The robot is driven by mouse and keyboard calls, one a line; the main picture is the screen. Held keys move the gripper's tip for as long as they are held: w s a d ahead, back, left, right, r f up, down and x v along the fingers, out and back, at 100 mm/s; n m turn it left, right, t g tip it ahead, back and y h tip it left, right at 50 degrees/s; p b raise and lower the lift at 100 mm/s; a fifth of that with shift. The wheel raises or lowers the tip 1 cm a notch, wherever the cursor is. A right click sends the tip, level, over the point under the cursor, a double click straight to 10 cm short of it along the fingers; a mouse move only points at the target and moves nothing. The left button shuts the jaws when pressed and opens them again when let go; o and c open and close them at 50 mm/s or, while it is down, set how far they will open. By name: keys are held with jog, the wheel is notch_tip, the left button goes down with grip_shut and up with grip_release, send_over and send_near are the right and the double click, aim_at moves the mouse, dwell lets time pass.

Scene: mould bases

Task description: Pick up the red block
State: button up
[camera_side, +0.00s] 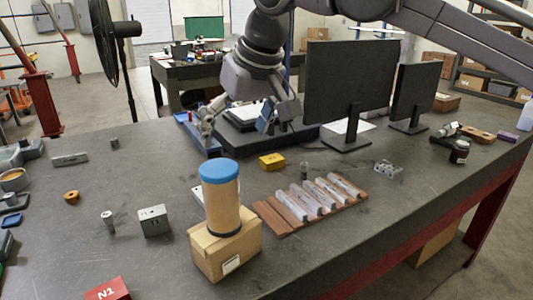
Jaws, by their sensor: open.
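The red block (108,290) lies on the dark workbench at the bottom left, with white lettering on its top. The lower edge of the picture cuts it off. My gripper (238,119) hangs at the back middle of the bench, its jaws spread and pointing down. It is far from the red block, up and to the right in the picture. I see nothing held between the jaws, though the fingertips are small and hard to make out against the dark equipment behind.
A cardboard box (225,247) carries a tan cylinder with a blue lid (220,172). A metal block (154,221) and a small bolt-like part (108,221) stand left of it. A wooden rack (275,218) holds several pale bars. Two monitors (350,85) stand behind.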

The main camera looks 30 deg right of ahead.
jog(key=a+f, duration=0.4)
jog(key=a, duration=1)
send_over(107, 296)
jog(key=s+d, duration=0.1)
jog(key=s, duration=0.3)
notch_tip(107, 296, down, 6)
jog(key=shift+n, duration=0.4)
jog(key=shift+s+f+x, duration=0.2)
jog(key=shift+s+x, duration=0.2)
jog(key=shift+x, duration=2.1)
jog(key=shift+s+f+x, duration=0.15)
jog(key=shift+s+x, duration=0.25)
jog(key=shift+x, duration=2.1)
jog(key=shift+s+f+x, duration=0.2)
jog(key=shift+s+x, duration=0.2)
jog(key=shift+x, duration=2.1)
jog(key=shift+d, duration=0.2)
jog(key=c, duration=1.3)
jog(key=shift+c, duration=0.9)
jog(key=shift+r, duration=0.15)
